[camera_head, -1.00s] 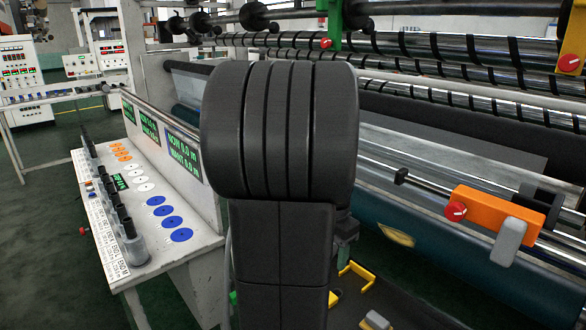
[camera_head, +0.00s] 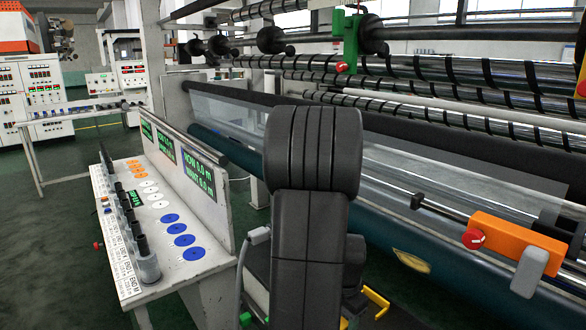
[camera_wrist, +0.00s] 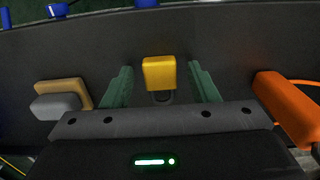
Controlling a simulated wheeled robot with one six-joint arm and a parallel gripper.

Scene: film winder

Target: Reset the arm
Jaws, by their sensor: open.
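My gripper (camera_wrist: 160,88) shows in the wrist view as two green fingers set well apart, open, with nothing held between them. Beyond the fingers, between them in the picture, is a yellow block with a dark loop below it (camera_wrist: 159,74); I cannot tell how far off it is. In the head view my own dark arm stands upright in front of the film winder (camera_head: 420,205), and the gripper is hidden there.
An orange block with a red knob (camera_head: 510,243) sits on the winder's rail at right. A control bench with blue and white discs (camera_head: 178,228) stands at left. In the wrist view, a grey-and-tan piece (camera_wrist: 62,98) lies left and an orange part (camera_wrist: 288,105) right.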

